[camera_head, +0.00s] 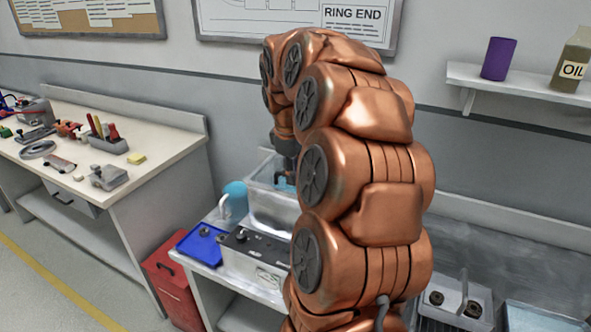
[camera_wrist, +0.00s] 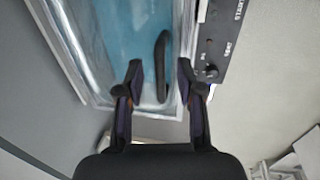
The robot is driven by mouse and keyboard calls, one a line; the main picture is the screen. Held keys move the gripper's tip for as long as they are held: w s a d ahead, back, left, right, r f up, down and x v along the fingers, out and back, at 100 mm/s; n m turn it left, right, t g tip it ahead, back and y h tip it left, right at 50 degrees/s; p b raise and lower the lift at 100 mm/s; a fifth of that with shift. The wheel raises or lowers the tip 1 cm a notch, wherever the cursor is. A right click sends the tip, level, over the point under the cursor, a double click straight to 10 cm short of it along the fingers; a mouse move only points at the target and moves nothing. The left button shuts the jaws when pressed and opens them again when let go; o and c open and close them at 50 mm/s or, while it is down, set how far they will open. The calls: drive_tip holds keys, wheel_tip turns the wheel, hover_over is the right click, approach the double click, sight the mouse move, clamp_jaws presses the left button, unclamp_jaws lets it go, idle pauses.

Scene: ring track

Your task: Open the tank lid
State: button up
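The tank (camera_head: 272,207) is a silvery metal box on the bench, partly hidden behind my copper arm. In the wrist view its pale metal rim (camera_wrist: 75,55) frames a blue, glassy-looking surface (camera_wrist: 118,40). A dark curved handle (camera_wrist: 161,62) stands out against the blue; I take it to be the lid's handle. My gripper (camera_wrist: 160,80) is open, its two fingers apart on either side of the handle's lower part in the picture. I cannot tell how deep the fingers are or whether they touch it. In the head view my gripper (camera_head: 287,178) is small and partly hidden at the tank.
A control box with knobs (camera_head: 255,256) stands close in front of the tank; its panel (camera_wrist: 222,40) is right of the fingers. A blue tray (camera_head: 200,246) and light-blue jug (camera_head: 236,197) sit left.

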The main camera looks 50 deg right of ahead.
clamp_jaws()
idle(0.7)
